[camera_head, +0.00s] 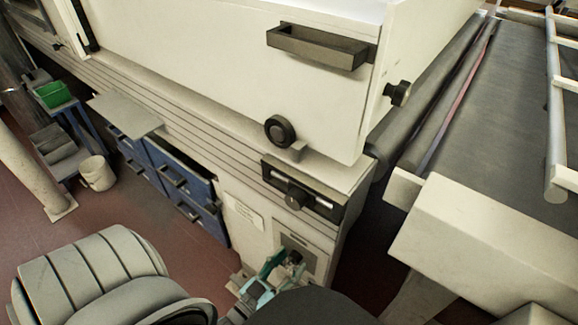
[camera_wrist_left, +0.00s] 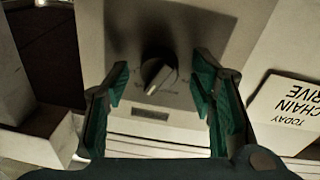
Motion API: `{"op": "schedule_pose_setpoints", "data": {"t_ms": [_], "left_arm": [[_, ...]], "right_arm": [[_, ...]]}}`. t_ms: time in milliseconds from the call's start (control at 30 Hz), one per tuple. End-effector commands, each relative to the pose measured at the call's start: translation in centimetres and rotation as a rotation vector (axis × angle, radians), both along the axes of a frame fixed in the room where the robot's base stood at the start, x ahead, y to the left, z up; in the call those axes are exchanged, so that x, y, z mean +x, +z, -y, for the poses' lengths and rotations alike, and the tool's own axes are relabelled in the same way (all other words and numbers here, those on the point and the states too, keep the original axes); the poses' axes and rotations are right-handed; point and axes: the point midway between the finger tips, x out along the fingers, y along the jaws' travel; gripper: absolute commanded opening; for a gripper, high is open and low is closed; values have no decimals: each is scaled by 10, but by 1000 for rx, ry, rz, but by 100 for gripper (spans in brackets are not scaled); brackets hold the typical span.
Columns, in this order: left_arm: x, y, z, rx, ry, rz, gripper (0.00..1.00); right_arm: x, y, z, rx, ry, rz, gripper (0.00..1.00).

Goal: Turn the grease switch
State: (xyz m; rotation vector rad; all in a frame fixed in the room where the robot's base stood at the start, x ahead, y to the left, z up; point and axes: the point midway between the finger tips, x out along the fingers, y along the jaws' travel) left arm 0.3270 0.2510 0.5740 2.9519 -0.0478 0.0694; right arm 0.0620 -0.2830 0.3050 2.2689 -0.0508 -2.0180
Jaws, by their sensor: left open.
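The grease switch, a dark rotary knob (camera_wrist_left: 157,75) on a light grey plate (camera_wrist_left: 222,22), sits in the middle of the left wrist view. My left gripper (camera_wrist_left: 159,92) is open, its green-padded fingers on either side of the knob in the picture, with gaps on both sides. I cannot tell how far the tips are from the plate. In the head view my left gripper (camera_head: 272,272) is low in front of the switch plate (camera_head: 304,249) on the white cabinet and hides part of it. My right gripper is not in view.
Above the switch is a dark slotted panel with a knob (camera_head: 297,198). A white sign reading "CHAIN DRIVE" (camera_wrist_left: 287,108) is beside the plate. Blue drawers (camera_head: 180,178) stand left, and a conveyor (camera_head: 500,110) runs along the right.

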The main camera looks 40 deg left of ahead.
Motion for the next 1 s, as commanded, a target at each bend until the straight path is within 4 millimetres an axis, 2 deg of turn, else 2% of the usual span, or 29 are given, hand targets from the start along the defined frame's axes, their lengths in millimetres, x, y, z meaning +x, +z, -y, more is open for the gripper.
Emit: {"op": "schedule_pose_setpoints", "data": {"t_ms": [167,300,400,500,633,1000], "left_arm": [[-34,-3,-1,0,0,-6,50],[-75,-5,-2,0,0,-6,50],[-98,-6,-3,0,0,-5,50],[-112,-6,-3,0,1,-2,50],[-118,-6,-4,0,1,-1,50],[-117,-6,-4,0,1,-1,50]], "right_arm": [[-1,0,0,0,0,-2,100],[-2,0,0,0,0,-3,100],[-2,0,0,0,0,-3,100],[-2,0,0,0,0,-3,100],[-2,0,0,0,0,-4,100],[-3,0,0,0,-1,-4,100]]}}
